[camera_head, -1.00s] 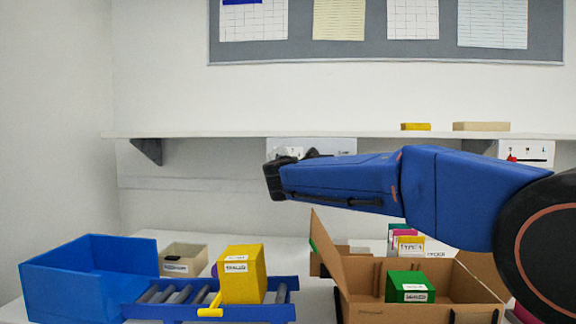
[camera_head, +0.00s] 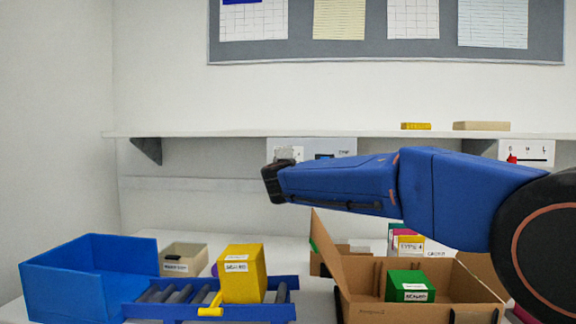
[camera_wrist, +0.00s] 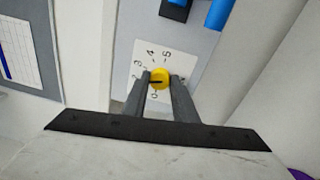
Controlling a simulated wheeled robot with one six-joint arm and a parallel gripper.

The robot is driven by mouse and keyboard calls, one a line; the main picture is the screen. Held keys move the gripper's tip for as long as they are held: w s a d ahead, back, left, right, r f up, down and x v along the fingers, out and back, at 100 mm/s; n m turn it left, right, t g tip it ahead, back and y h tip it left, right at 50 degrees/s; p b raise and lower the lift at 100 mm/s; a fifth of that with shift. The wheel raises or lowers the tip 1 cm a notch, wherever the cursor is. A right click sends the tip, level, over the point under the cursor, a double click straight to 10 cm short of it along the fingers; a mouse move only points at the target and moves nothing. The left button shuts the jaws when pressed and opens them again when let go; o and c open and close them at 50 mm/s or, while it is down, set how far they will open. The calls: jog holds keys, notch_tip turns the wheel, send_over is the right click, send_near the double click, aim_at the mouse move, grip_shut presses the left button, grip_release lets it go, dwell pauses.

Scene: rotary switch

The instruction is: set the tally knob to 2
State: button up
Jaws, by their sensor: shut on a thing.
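The tally knob (camera_wrist: 161,76) is yellow and sits on a white dial plate (camera_wrist: 172,48) with printed numbers, in the wrist view. A dark mark on the knob points left in that view, toward the side with the 2; its exact number is hard to tell because a finger covers part of the scale. My gripper (camera_wrist: 160,79) is shut on the knob, one finger on each side. In the head view the panel (camera_head: 343,147) is under the shelf, with my gripper's dark end (camera_head: 277,181) just below its left part. The knob cannot be made out there.
A blue block-like part (camera_wrist: 218,14) is on the same panel. Another dial with a red pointer (camera_head: 512,159) is at the right. The shelf (camera_head: 220,134) runs above. Below are a blue bin (camera_head: 70,285), a yellow box (camera_head: 241,275) and an open cardboard box (camera_head: 375,312).

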jog(key=shift+f, duration=0.1)
jog(key=o, duration=1)
jog(key=shift+o, duration=0.2)
jog(key=s, duration=1.7)
jog(key=shift+s+d+f, duration=0.2)
jog(key=shift+d+f, duration=0.1)
jog(key=shift+f, duration=0.05)
